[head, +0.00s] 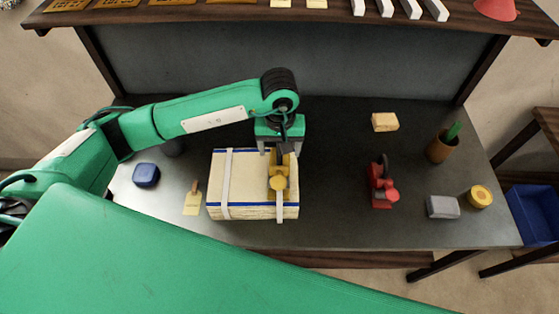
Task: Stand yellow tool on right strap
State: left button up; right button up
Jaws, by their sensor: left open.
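A folded cream cloth stack (250,175) with blue edge bands lies on the dark table. A white left strap (226,185) and a white right strap (280,212) run across it from back to front. The yellow tool (278,183) is at the right strap and covers part of it. It appears upright, but I cannot tell its exact contact with the strap. My left gripper (281,151) is open, pointing down just behind and above the yellow tool, its fingers partly hiding the tool's far end. My right gripper is not in view.
A red tool (380,187) stands to the right. A grey block (442,207), yellow round tin (480,196), brown cup (440,149) and tan block (385,122) are further right. A shelf (235,14) overhangs the back.

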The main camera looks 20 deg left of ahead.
pick_arm(q)
jog(key=shift+r+b, duration=0.75)
jog(key=shift+r, duration=1.95)
jog(key=shift+s+f, duration=0.1)
